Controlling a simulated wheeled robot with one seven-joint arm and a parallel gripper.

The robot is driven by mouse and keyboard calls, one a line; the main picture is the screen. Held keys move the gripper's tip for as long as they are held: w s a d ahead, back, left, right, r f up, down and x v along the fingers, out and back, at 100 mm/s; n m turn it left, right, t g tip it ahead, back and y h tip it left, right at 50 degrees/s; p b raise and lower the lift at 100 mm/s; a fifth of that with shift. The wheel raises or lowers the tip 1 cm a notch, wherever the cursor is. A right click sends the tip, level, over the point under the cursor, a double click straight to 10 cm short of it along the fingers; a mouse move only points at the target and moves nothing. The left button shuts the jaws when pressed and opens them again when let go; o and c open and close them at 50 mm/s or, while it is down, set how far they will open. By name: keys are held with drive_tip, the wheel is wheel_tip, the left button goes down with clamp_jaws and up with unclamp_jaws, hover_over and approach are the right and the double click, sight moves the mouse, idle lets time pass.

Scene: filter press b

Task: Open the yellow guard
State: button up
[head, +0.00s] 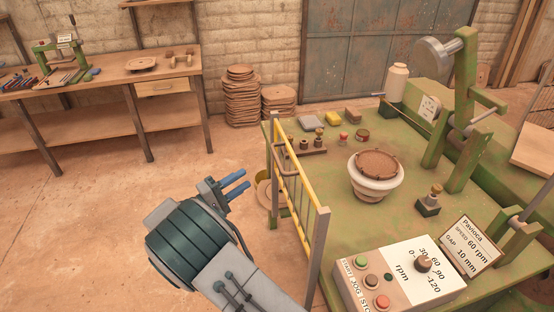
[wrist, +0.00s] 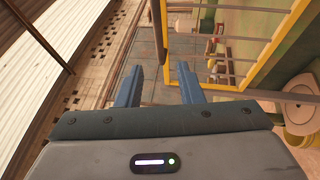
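The yellow guard (head: 297,187) is a barred frame standing upright along the left edge of the green machine table, between grey posts. A brownish handle (head: 283,183) shows on its left side. In the wrist view the guard (wrist: 289,45) fills the upper right, with grey bars across it. My gripper (head: 237,181) is left of the guard, its blue fingers pointing toward it and apart from it. In the wrist view my gripper (wrist: 160,85) shows its two fingers spread with nothing between them.
A control box (head: 399,273) with buttons and a dial stands at the table's front. A white bowl (head: 375,178) with a brown disc sits behind the guard. A workbench (head: 100,85) and stacked brown discs (head: 241,97) stand at the back.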

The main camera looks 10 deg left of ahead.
sight(276, 156)
drive_tip(key=p+x, duration=0.3)
drive_tip(key=x, duration=1)
drive_tip(key=shift+s+r+p, duration=0.1)
drive_tip(key=shift+r+p, duration=0.05)
drive_tip(key=shift+p, duration=0.2)
drive_tip(key=shift+c, duration=0.3)
clamp_jaws()
